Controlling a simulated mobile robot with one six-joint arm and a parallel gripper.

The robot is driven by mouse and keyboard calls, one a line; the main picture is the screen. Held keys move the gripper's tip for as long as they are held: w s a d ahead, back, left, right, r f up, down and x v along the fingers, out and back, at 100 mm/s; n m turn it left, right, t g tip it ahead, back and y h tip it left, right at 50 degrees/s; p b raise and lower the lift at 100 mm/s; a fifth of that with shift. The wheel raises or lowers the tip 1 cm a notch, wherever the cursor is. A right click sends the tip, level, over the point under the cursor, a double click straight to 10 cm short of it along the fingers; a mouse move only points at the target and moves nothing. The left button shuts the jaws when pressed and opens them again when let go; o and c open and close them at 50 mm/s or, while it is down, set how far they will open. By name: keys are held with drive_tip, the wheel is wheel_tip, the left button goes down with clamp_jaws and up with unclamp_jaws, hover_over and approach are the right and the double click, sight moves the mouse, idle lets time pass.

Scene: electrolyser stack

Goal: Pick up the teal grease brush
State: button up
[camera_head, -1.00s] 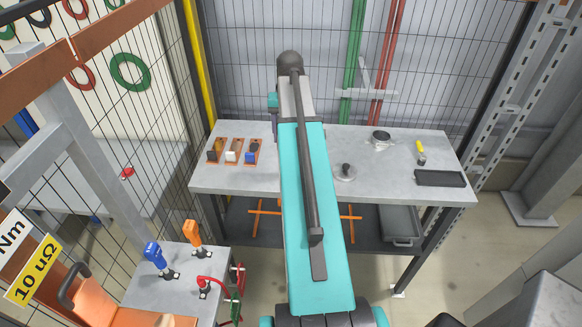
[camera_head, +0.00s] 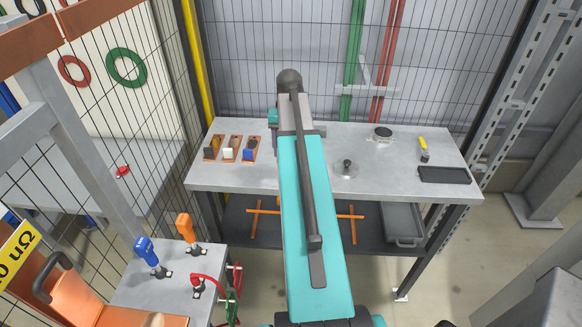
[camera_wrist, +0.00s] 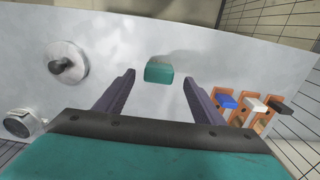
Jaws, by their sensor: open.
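The teal grease brush shows in the wrist view as a small teal block (camera_wrist: 158,71) over the grey bench top, in the gap between my fingertips. I cannot tell how far below the fingers it is, and its full shape is not clear. My gripper (camera_wrist: 158,78) is open, with one dark finger on each side of the teal block and neither seen touching it. In the head view my arm covers this part of the bench, and I cannot make out the brush there.
The bench (camera_head: 320,187) holds orange holders (camera_head: 230,148) with blue, white and dark blocks at left. At right are a knobbed disc (camera_head: 346,169), a round metal part (camera_head: 382,135), a yellow-handled tool (camera_head: 423,147) and a black tray (camera_head: 444,175). A mesh fence stands behind.

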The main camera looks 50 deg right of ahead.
drive_tip(key=shift+f, duration=0.15)
drive_tip(key=shift+f+b, duration=2)
drive_tip(key=shift+f, duration=0.55)
drive_tip(key=c, duration=1.1)
drive_tip(key=shift+r, duration=0.15)
